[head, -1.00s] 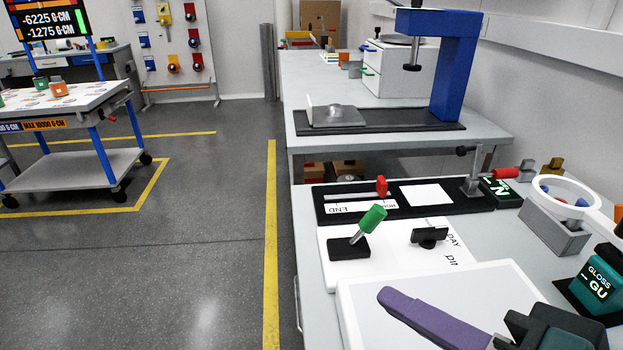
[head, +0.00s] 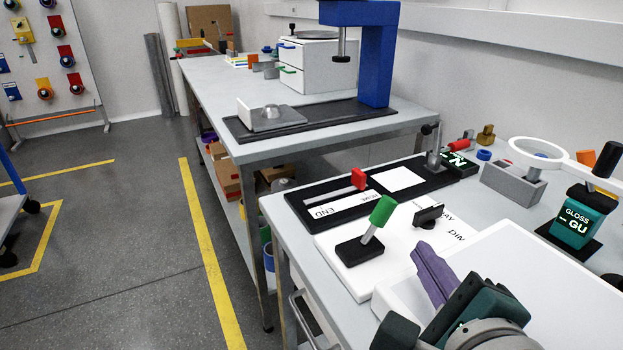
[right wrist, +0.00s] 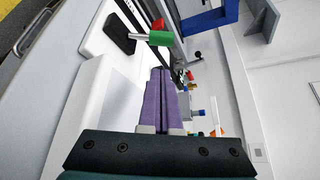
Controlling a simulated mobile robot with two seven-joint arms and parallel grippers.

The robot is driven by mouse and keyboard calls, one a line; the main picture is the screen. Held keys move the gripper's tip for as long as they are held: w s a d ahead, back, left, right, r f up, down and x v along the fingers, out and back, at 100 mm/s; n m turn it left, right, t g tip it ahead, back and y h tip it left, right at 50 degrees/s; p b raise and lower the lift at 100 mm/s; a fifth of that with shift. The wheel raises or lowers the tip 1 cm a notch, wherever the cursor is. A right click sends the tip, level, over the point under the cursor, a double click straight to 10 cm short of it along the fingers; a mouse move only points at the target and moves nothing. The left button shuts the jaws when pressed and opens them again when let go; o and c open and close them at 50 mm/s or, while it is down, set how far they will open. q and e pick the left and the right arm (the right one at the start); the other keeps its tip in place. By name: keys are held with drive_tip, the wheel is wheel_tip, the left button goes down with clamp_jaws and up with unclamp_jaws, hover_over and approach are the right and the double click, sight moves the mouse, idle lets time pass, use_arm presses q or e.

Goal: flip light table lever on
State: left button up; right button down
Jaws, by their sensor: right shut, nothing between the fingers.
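The lever has a green handle (head: 380,211) on a metal stem that rises from a black base (head: 359,251). It leans up and to the right in the head view. It stands on a white panel (head: 388,272) beside a black knob (head: 428,216) with printed lettering. The large white light table surface (head: 545,270) lies nearer and to the right. My right gripper (head: 423,256), with purple fingers, is shut and empty. Its tips are right of the lever and apart from it. The right wrist view shows the closed fingers (right wrist: 160,76) below the green handle (right wrist: 160,38).
A black fixture (head: 300,205) with a red slider (head: 359,179) lies behind the panel. A ring magnifier (head: 540,152) and a teal gloss meter (head: 583,220) stand at the right. A blue-framed stand (head: 377,60) is on the far bench.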

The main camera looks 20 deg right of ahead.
sight(378, 222)
drive_tip(key=b+x, duration=0.1)
drive_tip(key=x, duration=0.9)
drive_tip(key=shift+r, duration=0.1)
